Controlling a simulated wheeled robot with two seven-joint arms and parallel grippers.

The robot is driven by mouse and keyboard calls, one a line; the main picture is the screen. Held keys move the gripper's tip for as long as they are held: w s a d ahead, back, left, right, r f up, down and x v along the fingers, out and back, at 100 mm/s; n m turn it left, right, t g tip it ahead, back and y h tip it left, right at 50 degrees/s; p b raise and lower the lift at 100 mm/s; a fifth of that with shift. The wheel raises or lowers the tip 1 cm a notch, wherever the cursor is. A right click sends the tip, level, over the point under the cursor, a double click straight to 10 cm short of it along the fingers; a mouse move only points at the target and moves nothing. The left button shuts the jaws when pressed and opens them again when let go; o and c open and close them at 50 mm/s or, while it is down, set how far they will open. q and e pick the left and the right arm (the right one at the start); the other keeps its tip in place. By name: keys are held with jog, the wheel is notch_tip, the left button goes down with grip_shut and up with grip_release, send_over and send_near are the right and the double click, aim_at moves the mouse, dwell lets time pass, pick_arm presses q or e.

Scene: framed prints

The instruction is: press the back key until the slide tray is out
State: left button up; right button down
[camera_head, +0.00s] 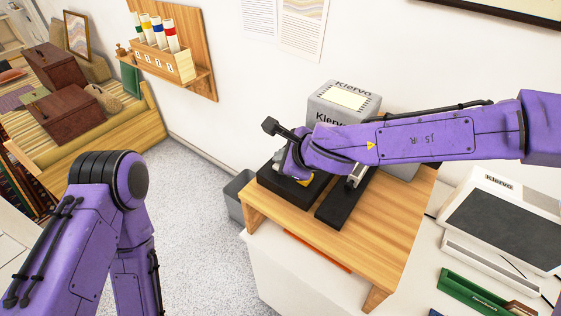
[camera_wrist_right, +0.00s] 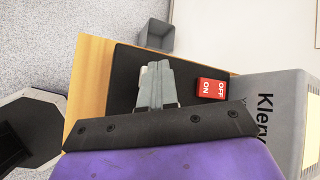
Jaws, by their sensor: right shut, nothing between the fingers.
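The slide machine is a grey box (camera_head: 345,97) marked Klerva with a black base, on a wooden stand. It also shows at the right of the right wrist view (camera_wrist_right: 262,110). My right arm reaches over it from the right. My right gripper (camera_wrist_right: 155,66) is shut and empty, its fingers over the black base plate (camera_wrist_right: 122,88). A small pale key (camera_wrist_right: 143,73) shows beside the fingertips, partly hidden; I cannot tell whether they touch it. A red ON/OFF switch (camera_wrist_right: 211,90) lies right of the fingers. I cannot make out a slide tray for certain. My left gripper is out of view.
The wooden stand (camera_head: 400,235) sits on a white counter. A grey bin (camera_head: 236,190) stands on the floor beside it. A white Klerva device with a dark panel (camera_head: 500,228) and a green tray (camera_head: 480,296) lie at the right. Carpet is free at the left.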

jog(key=shift+f, duration=0.35)
dwell(0.3)
jog(key=shift+r+p, duration=1.2)
jog(key=shift+r, duration=0.15)
notch_tip(320, 180, up, 5)
jog(key=p, duration=0.5)
